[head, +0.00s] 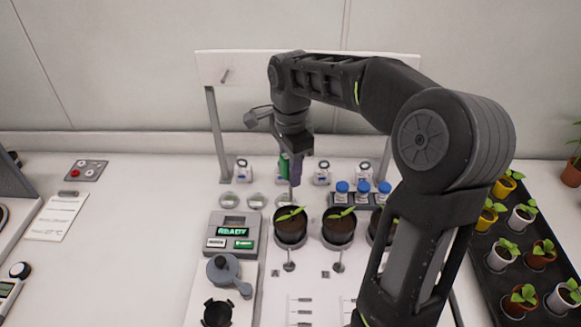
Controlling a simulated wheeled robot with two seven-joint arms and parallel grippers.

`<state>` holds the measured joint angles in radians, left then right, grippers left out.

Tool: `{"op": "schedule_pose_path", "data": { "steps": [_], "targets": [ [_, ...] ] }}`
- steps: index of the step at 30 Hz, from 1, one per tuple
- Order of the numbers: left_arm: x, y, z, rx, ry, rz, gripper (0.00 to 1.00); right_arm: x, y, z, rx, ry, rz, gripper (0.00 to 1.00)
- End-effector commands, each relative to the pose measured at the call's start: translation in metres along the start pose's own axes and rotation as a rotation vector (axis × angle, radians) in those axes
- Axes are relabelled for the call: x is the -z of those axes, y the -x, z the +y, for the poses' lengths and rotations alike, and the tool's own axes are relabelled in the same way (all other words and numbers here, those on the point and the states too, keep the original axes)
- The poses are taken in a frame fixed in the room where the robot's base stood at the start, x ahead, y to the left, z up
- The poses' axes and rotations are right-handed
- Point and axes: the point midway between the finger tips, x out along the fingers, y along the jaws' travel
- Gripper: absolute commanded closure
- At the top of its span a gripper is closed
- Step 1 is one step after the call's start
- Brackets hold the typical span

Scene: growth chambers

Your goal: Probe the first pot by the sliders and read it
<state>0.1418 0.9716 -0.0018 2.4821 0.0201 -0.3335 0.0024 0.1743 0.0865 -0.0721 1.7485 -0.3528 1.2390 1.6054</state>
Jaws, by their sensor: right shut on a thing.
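My right gripper (290,168) points down over the bench and is shut on a probe with a green part (284,166). A thin shaft runs down from it towards the first pot (291,230), a dark pot with soil and a small seedling. I cannot tell whether the tip touches the soil. A second dark pot (339,231) stands to its right, and a third is partly hidden behind my right arm. Slider knobs (289,266) sit in front of the pots. A grey reader (233,232) at left shows READY in green. My left gripper is out of view.
Blue-capped bottles (363,187) stand in a rack behind the pots, with small labelled jars (243,171) further back. A grey lidded vessel (223,270) is at front left. A dark tray (474,265) of seedlings lies at right.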

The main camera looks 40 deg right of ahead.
Motion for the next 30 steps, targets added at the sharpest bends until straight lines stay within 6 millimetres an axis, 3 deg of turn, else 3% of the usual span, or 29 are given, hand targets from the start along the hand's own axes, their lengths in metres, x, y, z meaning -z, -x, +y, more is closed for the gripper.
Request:
{"op": "schedule_pose_path", "data": {
  "steps": [15,30],
  "targets": [
    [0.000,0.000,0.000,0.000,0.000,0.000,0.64,0.000,-0.043,0.000,-0.001,-0.001,0.000,1.00],
    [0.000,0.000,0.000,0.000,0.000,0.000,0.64,0.000,-0.051,0.000,0.001,-0.001,0.000,1.00]
  ]
}}
